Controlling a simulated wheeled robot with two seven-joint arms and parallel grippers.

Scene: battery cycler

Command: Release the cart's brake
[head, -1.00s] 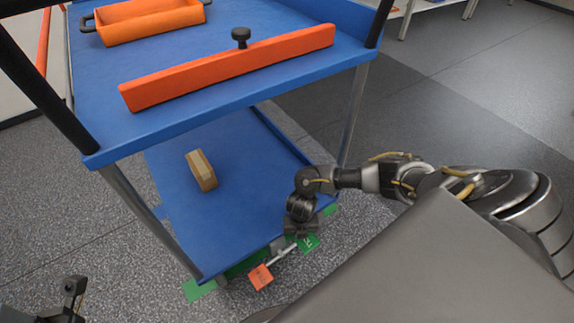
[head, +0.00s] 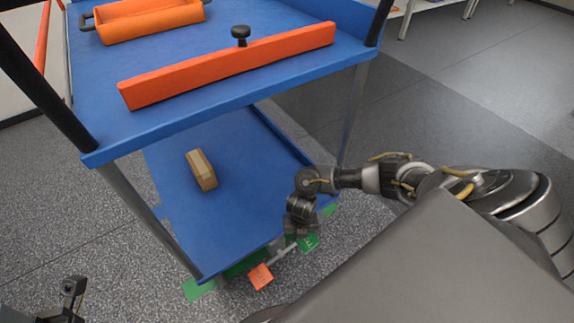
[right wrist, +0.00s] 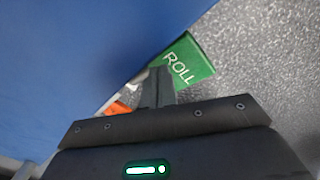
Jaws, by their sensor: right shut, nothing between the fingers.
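The blue cart (head: 215,235) stands in front of me. Low at its near edge a pale bar (head: 282,254) runs between an orange tag (head: 260,276) and a green tag (head: 309,243). The green tag reads ROLL in the right wrist view (right wrist: 183,64); a bit of orange (right wrist: 118,108) shows there too. My right gripper (head: 291,236) is shut and empty, just beside the green tag; its fingertips (right wrist: 160,82) overlap the tag's edge in the wrist view. I cannot tell whether they touch. My left gripper (head: 72,290) is at the lower left, away from the cart; its jaw state is unclear.
The top shelf holds an orange tray (head: 150,22) and a long orange bar (head: 230,65) with a black knob (head: 240,33). A wooden block (head: 201,170) lies on the lower shelf. More green (head: 198,290) shows at the near left corner. Floor at the right is clear.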

